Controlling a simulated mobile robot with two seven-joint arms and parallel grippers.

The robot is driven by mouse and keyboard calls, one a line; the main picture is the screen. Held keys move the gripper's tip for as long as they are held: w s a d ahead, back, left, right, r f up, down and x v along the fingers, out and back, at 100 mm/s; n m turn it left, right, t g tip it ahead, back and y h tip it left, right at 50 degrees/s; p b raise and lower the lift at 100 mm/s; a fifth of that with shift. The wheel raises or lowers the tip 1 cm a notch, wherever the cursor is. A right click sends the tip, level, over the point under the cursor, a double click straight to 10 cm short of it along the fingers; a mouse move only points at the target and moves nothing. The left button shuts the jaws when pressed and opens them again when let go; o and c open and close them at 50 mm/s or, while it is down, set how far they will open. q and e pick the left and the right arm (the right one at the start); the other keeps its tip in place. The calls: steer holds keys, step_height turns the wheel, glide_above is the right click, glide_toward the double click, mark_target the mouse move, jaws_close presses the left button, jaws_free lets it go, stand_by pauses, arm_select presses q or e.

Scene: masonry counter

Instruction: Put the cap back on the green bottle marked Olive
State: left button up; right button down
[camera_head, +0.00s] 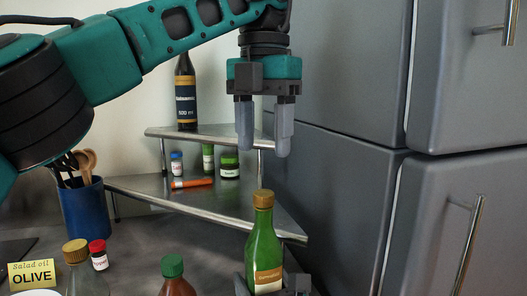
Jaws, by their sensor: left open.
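The green bottle (262,244) stands upright at the front centre, with a tan label too small to read. A gold-brown cap (263,199) sits upright on its neck; I cannot tell how tightly. My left gripper (264,150) is open and empty, fingers pointing down, above the cap and apart from it. My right gripper (271,284) shows at the bottom edge, its dark parts on both sides of the green bottle's lower body, seemingly gripping it. A yellow sign (31,273) at the lower left reads "Salad oil OLIVE".
A clear bottle with a gold cap (76,252), a red-capped jar (98,255) and a green-capped brown bottle (173,268) stand at front left. A blue utensil pot (85,210) is behind. A metal corner shelf (235,212) holds jars and a dark bottle (186,95). Grey refrigerator doors (460,215) fill the right.

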mark_target(263, 193)
arm_select(q)
steer(key=shift+r+n, duration=0.1)
steer(key=shift+n, duration=0.5)
steer(key=shift+f, duration=4.05)
steer(key=shift+c, duration=0.4)
jaws_close()
steer(key=shift+o, duration=1.1)
jaws_free()
